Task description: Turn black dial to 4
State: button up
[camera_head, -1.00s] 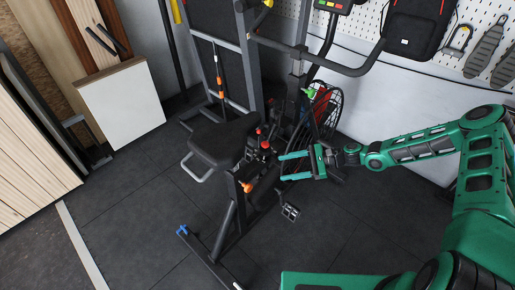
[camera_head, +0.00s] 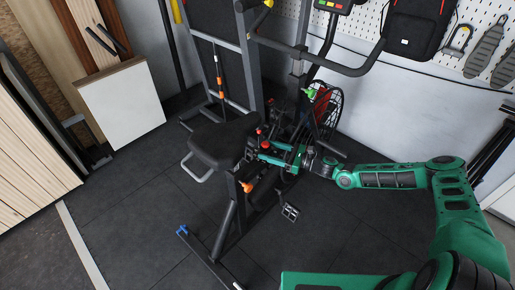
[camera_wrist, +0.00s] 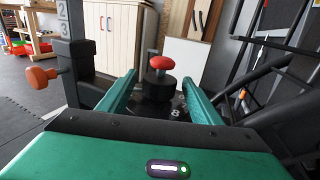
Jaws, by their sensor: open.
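A black dial (camera_wrist: 160,86) stands between my gripper's fingers in the wrist view, with a red knob (camera_wrist: 161,63) on a stem rising behind or above it. A dark plate below it shows a white mark like an 8 (camera_wrist: 174,112); its other marks and the dial's pointer are hidden. My gripper (camera_wrist: 159,79) is open, with one green finger on each side of the dial and no clear contact. In the head view, my gripper (camera_head: 268,153) reaches in from the right at the exercise bike's frame, by the red knobs (camera_head: 265,144), and hides the dial.
The black seat (camera_head: 220,140) is just left of my gripper. An orange knob (camera_head: 247,187) sits on a post below, also in the wrist view (camera_wrist: 41,77). A pedal (camera_head: 289,212) and a wheel (camera_head: 326,108) are close by. The dark floor is clear in front.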

jog(key=x, duration=0.6)
